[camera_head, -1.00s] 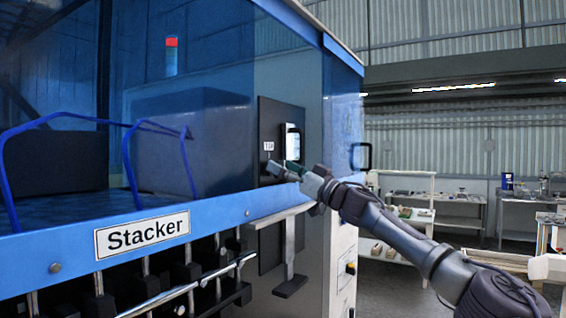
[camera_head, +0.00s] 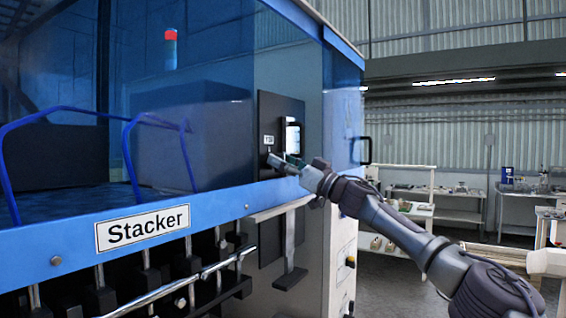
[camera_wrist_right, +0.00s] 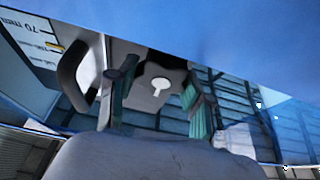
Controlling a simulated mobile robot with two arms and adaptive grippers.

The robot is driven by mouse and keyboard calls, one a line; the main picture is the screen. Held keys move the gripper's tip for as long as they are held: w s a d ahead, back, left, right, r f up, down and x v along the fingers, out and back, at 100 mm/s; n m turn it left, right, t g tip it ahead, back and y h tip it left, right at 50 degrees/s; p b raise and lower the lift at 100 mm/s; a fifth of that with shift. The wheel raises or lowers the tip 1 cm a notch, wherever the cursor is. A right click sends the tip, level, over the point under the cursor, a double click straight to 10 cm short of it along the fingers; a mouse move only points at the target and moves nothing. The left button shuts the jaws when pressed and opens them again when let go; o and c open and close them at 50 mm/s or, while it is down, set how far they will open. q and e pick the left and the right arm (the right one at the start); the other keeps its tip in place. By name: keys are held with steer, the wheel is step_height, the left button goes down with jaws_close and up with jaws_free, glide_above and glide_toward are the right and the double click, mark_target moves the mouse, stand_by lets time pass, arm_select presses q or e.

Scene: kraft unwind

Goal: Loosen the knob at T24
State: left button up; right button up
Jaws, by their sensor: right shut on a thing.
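The knob (camera_wrist_right: 152,72) is dark and lobed, with a pale round mark and short stem on its face, in the right wrist view. My right gripper (camera_head: 274,159) reaches the black panel (camera_head: 268,107) on the Stacker machine, just below a small white label (camera_head: 268,140) whose text is too small to read surely. In the wrist view its two fingers stand on either side of the knob, shut on it. In the head view the knob is hidden by the fingers. My left gripper is out of view.
A lit display (camera_head: 292,137) sits close above my right gripper. Below are a ledge and a black bracket (camera_head: 290,278).

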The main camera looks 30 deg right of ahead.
steer(key=shift+s+a+r+n+g+y, duration=0.1)
steer(key=shift+n+g+y, duration=0.45)
steer(key=shift+n, duration=0.95)
steer(key=shift+d+f+n+g+y, duration=0.1)
steer(key=shift+n+g+y, duration=0.4)
steer(key=shift+n, duration=1)
steer(key=shift+s+a+r+n+g+y, duration=0.1)
steer(key=shift+n+g+y, duration=0.45)
steer(key=shift+n, duration=0.95)
steer(key=o, duration=0.9)
steer(key=shift+c, duration=0.2)
steer(key=o, duration=0.3)
steer(key=shift+w+a, duration=0.1)
steer(key=shift+w, duration=0.05)
